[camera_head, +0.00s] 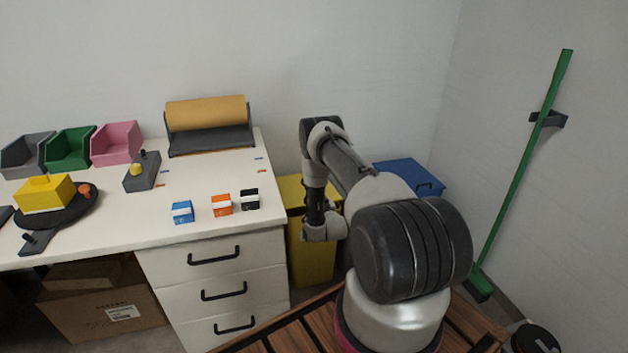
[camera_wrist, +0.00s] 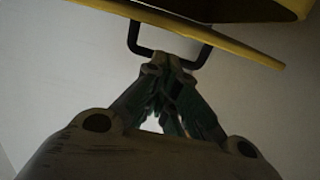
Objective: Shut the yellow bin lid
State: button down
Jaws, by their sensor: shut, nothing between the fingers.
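The yellow bin (camera_head: 312,262) stands on the floor just right of the white drawer unit in the head view. Its yellow lid (camera_head: 291,190) shows at the top, partly hidden by my arm; I cannot tell how far it stands open. In the wrist view a yellow panel edge (camera_wrist: 235,48), apparently the lid's, crosses the top. My gripper (camera_wrist: 165,92) is shut and empty, with its fingertips just below that edge. I cannot tell whether they touch it. In the head view my fingers are not clear.
A black U-shaped handle (camera_wrist: 137,42) shows behind my fingertips. A blue bin (camera_head: 412,174) stands right of the yellow one. The white table (camera_head: 215,178) holds colored trays, a roll and small boxes. A green broom (camera_head: 520,170) leans by the right wall.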

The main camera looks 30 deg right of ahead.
jog(key=shift+s+a+f, duration=0.1)
jog(key=shift+s+f, duration=0.1)
jog(key=shift+f, duration=0.6)
jog(key=shift+s+f, duration=0.15)
jog(key=shift+f, duration=0.65)
jog(key=shift+s+a+f, duration=0.1)
jog(key=shift+s+f, duration=0.1)
jog(key=shift+f, duration=0.6)
